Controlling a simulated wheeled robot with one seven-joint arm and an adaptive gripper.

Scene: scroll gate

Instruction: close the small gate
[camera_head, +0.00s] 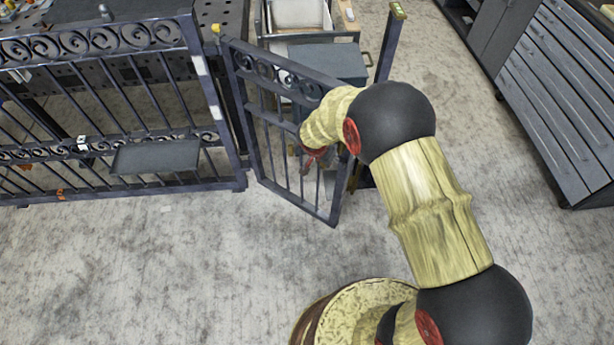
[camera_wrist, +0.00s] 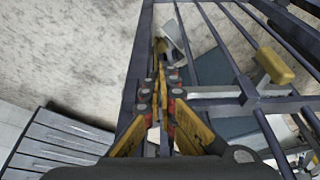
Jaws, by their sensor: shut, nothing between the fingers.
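The small gate (camera_head: 295,203) is a dark metal barred panel with scrollwork along its top, in the middle of the head view. It is hinged at its left side and stands ajar, its free edge swung toward me. My gripper (camera_head: 313,158) is at the gate's bars near the free side, partly hidden by my wrist. In the wrist view my gripper (camera_wrist: 160,55) is shut and empty, beside the gate's edge upright (camera_wrist: 137,60). A lever with a yellow grip (camera_wrist: 272,65) shows to the right there. Whether the fingers touch the gate I cannot tell.
A dark post (camera_head: 390,45) stands behind the gate's free side. A fixed fence (camera_head: 110,187) with a small grey shelf (camera_head: 155,158) runs left. Grey drawer cabinets (camera_head: 560,90) stand at right. A cart (camera_head: 300,35) is behind the gate. The floor in front is clear.

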